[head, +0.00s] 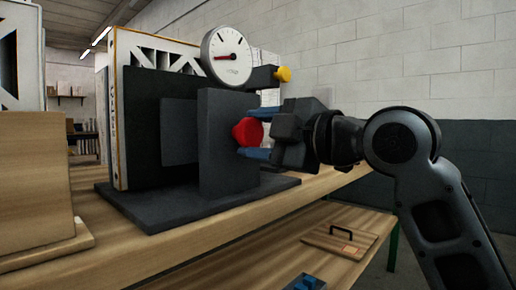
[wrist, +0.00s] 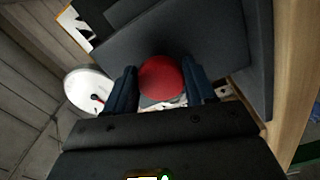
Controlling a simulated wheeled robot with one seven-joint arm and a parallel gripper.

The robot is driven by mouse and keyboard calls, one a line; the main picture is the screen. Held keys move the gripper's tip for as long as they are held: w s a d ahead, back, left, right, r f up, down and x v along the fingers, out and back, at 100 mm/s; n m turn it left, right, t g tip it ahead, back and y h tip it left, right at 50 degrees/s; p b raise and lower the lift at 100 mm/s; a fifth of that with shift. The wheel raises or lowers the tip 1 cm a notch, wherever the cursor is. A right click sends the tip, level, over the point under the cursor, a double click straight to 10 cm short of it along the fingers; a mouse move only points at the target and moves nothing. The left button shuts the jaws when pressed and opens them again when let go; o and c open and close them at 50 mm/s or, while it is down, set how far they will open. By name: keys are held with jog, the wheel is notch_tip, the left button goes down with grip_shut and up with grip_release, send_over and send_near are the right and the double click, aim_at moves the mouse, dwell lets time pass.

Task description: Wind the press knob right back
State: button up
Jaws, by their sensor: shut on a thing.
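The red press knob (head: 248,131) sits on the right face of the dark upright plate (head: 226,145) of the press. My gripper (head: 254,144) reaches in from the right, with its blue fingers at the knob. In the wrist view the red knob (wrist: 161,78) lies between the two blue fingers (wrist: 161,92), which are shut on it. A boxed filter (head: 122,110) in a pale frame stands upright behind the press's dark plates. A round white gauge (head: 228,54) with a red needle is above the press; it also shows in the wrist view (wrist: 88,90).
A yellow knob (head: 284,74) sticks out beside the gauge, above my gripper. The press base (head: 165,209) rests on the wooden bench (head: 160,252). A wooden block (head: 35,185) stands at left. A lidded board with a handle (head: 340,241) lies on a lower shelf.

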jog(key=shift+f+n+b, duration=0.1)
jog(key=shift+n+b, duration=0.85)
jog(key=shift+n, duration=0.85)
jog(key=o, duration=1)
jog(key=shift+r, duration=0.2)
jog(key=shift+s+d, duration=0.25)
jog(key=shift+d, duration=0.15)
jog(key=shift+p+v, duration=0.75)
jog(key=shift+v, duration=2.65)
jog(key=shift+f, duration=0.1)
